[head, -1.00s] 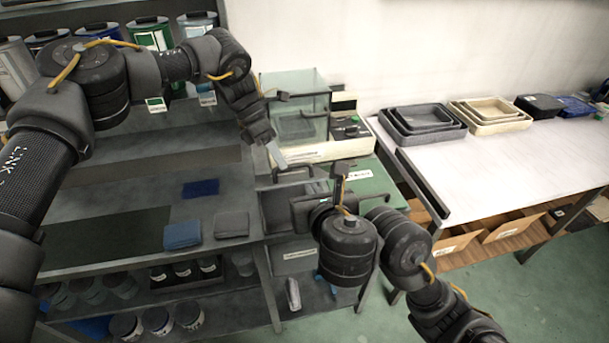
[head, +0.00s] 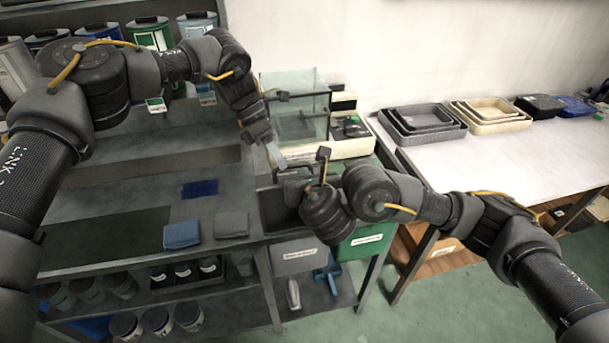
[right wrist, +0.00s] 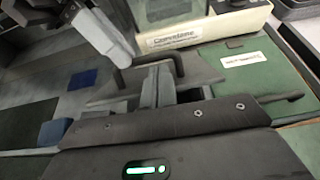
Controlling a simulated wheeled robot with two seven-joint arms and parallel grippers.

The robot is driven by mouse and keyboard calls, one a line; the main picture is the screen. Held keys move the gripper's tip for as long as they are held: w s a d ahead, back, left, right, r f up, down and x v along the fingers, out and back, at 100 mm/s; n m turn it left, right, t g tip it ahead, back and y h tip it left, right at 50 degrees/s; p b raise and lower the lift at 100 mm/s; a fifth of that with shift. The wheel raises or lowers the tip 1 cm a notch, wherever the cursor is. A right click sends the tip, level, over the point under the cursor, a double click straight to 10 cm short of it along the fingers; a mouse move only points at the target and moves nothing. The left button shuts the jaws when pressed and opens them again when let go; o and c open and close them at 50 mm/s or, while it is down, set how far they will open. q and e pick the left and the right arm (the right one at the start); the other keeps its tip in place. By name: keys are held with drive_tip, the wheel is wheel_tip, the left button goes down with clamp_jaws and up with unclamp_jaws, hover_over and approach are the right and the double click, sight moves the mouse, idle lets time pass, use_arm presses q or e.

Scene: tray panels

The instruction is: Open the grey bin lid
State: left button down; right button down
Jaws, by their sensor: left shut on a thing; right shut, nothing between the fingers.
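The grey bin (head: 298,255) sits under the bench top, its labelled front showing. Above it is a dark recessed area (head: 270,212), partly hidden by my right arm; I cannot tell how far the grey lid is raised. A dark bar handle (head: 291,171) stands behind it; it also shows in the right wrist view (right wrist: 150,63). My left gripper (head: 275,154) reaches down from the upper left and is shut, its pale fingertips at the handle's left end. My right gripper (right wrist: 165,85) is shut and empty, just in front of the handle.
A green bin (head: 368,242) stands right of the grey one, with a green top (right wrist: 250,72). A glass-sided balance (head: 300,105) stands behind the handle. Blue and grey cloths (head: 182,234) lie on the bench at left. Nested trays (head: 422,122) sit on the white table.

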use_arm(q)
drive_tip(key=shift+w+a+f, duration=0.2)
drive_tip(key=shift+a+f, duration=0.05)
drive_tip(key=shift+f, duration=0.05)
use_arm(e)
drive_tip(key=shift+w+a+r, duration=0.25)
drive_tip(key=shift+w+r, duration=0.35)
drive_tip(key=shift+w, duration=0.25)
use_arm(q)
drive_tip(key=c, duration=1.9)
unclamp_jaws()
drive_tip(key=o, duration=0.4)
drive_tip(key=shift+w+d, duration=0.1)
drive_tip(key=shift+w, duration=0.05)
use_arm(e)
drive_tip(key=shift+w+f, duration=0.15)
drive_tip(key=shift+f, duration=0.05)
use_arm(q)
drive_tip(key=shift+r, duration=0.1)
